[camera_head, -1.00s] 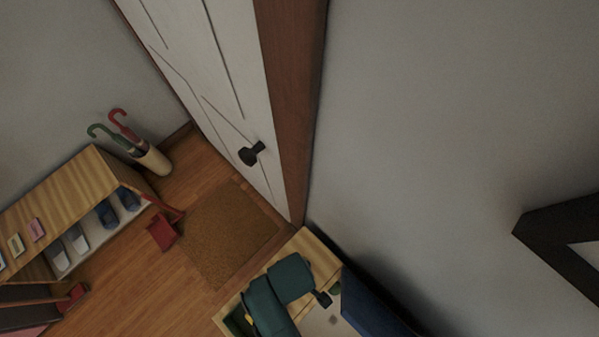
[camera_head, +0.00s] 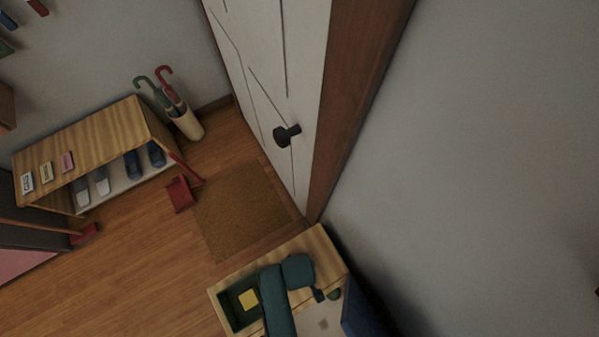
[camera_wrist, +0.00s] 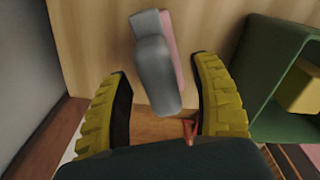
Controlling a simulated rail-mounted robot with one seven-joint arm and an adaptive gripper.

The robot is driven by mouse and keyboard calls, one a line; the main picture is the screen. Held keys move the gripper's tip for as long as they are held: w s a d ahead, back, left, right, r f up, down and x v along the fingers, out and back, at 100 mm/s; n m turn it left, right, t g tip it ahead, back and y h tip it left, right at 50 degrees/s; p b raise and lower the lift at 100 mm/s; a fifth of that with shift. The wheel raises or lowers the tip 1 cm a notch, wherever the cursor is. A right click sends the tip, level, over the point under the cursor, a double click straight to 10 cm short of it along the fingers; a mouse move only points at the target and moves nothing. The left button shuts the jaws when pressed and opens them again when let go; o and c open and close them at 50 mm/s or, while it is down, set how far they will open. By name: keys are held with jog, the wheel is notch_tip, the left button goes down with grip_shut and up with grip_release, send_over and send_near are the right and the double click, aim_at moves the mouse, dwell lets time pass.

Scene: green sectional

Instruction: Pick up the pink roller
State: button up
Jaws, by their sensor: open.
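In the wrist view a pink strip (camera_wrist: 172,50) shows along the right side of a grey rounded piece (camera_wrist: 155,65). It looks like the pink roller, partly covered by the grey piece; I cannot tell whether they are one object. Both are in line with the gap between the yellow fingers of my gripper (camera_wrist: 163,72), over a pale wooden surface. The fingers are spread and touch nothing that I can see. How high they are above the surface is unclear. In the head view my teal arm covers this spot, and neither the roller nor my fingers can be made out.
A green tray (camera_head: 229,308) with a yellow block (camera_head: 248,299) sits on the wooden cabinet (camera_head: 305,243), left of my arm. The wall is close on the right. A shoe rack (camera_head: 95,135), umbrella stand (camera_head: 188,125), red dustpan (camera_head: 180,194) and doormat (camera_head: 238,212) lie beyond.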

grip_shut()
dwell(0.3)
notch_tip(320, 180, up, 10)
jog(key=shift+r+p, duration=0.1)
jog(key=shift+p, duration=1.1)
jog(key=c, duration=0.8)
grip_release()
grip_shut()
